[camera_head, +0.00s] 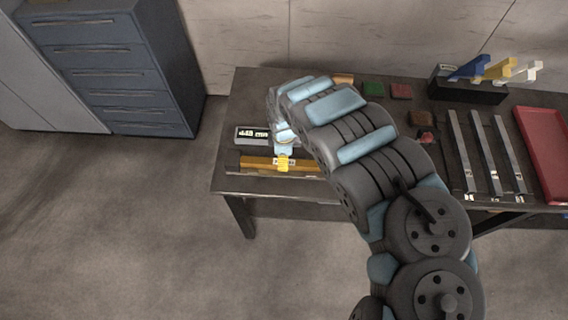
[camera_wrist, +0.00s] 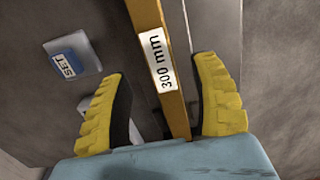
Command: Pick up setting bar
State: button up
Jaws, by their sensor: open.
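The setting bar appears to be the long orange bar (camera_head: 256,163) near the table's front left edge. In the wrist view the orange bar (camera_wrist: 146,20) carries a white label reading "300 mm". My gripper (camera_wrist: 162,70) is open, with its yellow fingers on either side of the bar around the label. Gaps show between each finger and the bar. In the head view my gripper (camera_head: 283,161) is above the bar's labelled part, and my arm hides the bar's right end.
A grey device (camera_head: 249,135) lies just behind the bar; a blue "SET" label (camera_wrist: 68,62) shows left of my gripper. The table (camera_head: 236,184) also holds metal bars (camera_head: 487,150), a red tray (camera_head: 541,145) and a black holder (camera_head: 466,94). Blue drawers (camera_head: 110,72) stand left.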

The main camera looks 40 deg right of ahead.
notch_tip(320, 180, down, 3)
jog(key=shift+a+f+b, duration=0.1)
jog(key=shift+b, duration=0.2)
jog(key=shift+f, duration=0.65)
grip_shut()
